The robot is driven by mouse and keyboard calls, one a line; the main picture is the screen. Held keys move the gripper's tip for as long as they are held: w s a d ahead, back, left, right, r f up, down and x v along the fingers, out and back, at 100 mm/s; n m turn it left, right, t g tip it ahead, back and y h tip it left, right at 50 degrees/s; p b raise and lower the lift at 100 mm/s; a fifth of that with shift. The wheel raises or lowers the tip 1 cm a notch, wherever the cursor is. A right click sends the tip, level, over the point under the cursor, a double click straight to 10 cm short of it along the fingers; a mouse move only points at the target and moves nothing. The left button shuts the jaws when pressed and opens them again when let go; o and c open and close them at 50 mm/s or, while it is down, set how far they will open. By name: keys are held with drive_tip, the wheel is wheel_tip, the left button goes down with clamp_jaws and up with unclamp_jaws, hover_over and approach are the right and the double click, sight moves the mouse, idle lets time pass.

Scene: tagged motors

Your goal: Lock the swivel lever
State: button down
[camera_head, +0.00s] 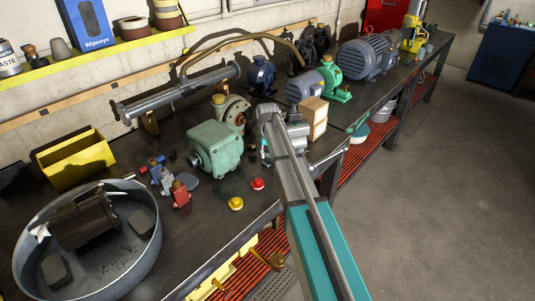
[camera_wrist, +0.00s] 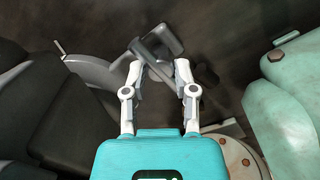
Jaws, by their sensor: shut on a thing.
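In the wrist view, a dark grey lever-like bar (camera_wrist: 154,53) with a block-shaped end lies between the fingertips of my gripper (camera_wrist: 158,72). The fingers are shut on this bar, and their inner faces are partly hidden. A grey rounded base (camera_wrist: 97,70) lies just left of the fingers, with a thin, light pin or handle (camera_wrist: 61,49) at its left end. In the head view, a grey vise-like machine (camera_head: 267,113) stands near the bench's front edge. My arm hides part of it, and the fingertips cannot be made out there.
A green gearbox (camera_head: 215,146) stands left of the machine and appears close on the right in the wrist view (camera_wrist: 287,105). Cardboard boxes (camera_head: 314,112) stand right of it. A round flange (camera_wrist: 240,152) lies near my gripper's lower right. Red and yellow buttons (camera_head: 236,204) lie near the bench front.

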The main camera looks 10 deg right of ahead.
drive_tip(key=shift+m, duration=0.9)
drive_tip(key=shift+c, duration=1.8)
unclamp_jaws()
drive_tip(key=shift+n, duration=0.3)
